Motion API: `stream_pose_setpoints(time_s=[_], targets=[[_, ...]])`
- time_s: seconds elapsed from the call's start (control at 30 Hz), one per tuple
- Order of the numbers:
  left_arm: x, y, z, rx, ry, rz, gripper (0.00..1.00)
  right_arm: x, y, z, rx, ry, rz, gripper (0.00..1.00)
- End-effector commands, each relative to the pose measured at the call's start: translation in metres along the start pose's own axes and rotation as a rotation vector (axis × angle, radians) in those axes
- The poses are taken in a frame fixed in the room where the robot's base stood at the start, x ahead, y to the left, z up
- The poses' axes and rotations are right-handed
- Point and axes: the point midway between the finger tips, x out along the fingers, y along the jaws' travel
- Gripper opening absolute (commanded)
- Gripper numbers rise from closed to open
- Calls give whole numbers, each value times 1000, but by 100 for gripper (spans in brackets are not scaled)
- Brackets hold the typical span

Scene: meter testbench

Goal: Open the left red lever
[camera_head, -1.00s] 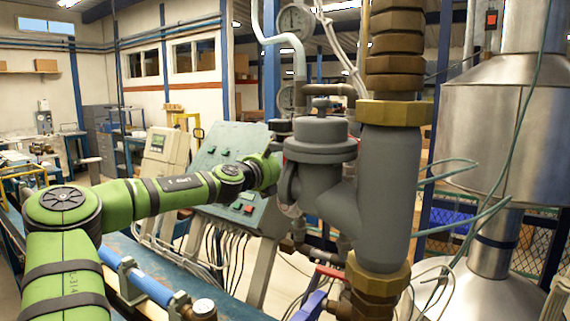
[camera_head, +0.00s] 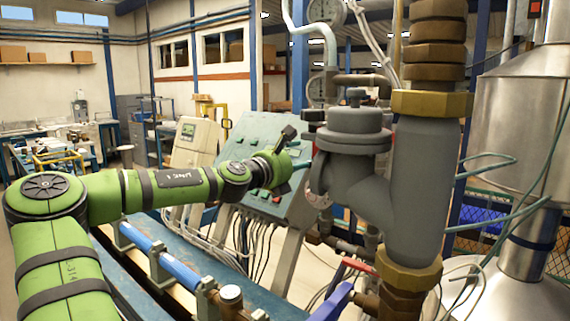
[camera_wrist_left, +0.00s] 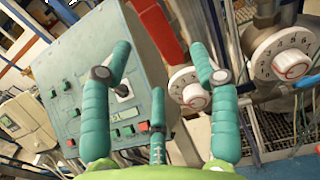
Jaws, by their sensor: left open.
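A red lever (camera_wrist_left: 155,30) shows at the top centre of the left wrist view as a long flat bar, beyond and between the fingertips. In the head view a small red strip (camera_head: 318,165) shows beside the grey valve body (camera_head: 365,170), mostly hidden by it; I cannot tell whether it is the same lever. Another red lever (camera_head: 360,265) sits lower, below the valve. My left gripper (camera_head: 291,150) is at the left of the valve, in front of the control panel. In the wrist view its teal fingers (camera_wrist_left: 161,58) are spread and empty. My right gripper is in neither view.
The green control panel (camera_head: 250,135) stands behind the gripper. White numbered dials (camera_wrist_left: 190,88) sit right of the lever in the wrist view. A blue lever (camera_head: 330,302) and blue pipe (camera_head: 170,262) lie below. A metal tank (camera_head: 515,130) stands at the right.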

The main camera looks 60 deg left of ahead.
Motion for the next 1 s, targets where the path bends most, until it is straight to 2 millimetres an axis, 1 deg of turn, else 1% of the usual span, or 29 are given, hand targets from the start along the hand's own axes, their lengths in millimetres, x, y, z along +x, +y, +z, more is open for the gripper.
stream_pose_setpoints(time_s=[0.03, 0.2, 0.3, 0.4, 0.53, 1.0], targets=[[-10, 0, 4, 5, -5, 0, 61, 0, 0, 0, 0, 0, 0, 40], [-35, 0, 3, 4, -4, 1, 61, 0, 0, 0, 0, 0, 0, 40], [-46, 1, 2, 5, -2, 1, 61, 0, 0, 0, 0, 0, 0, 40], [-53, 1, 1, 4, -1, 1, 61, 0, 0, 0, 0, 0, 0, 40], [-56, 0, 1, 3, -1, 0, 61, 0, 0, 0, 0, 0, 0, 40], [-55, 0, 0, 3, -1, 1, 61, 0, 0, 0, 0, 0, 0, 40]])
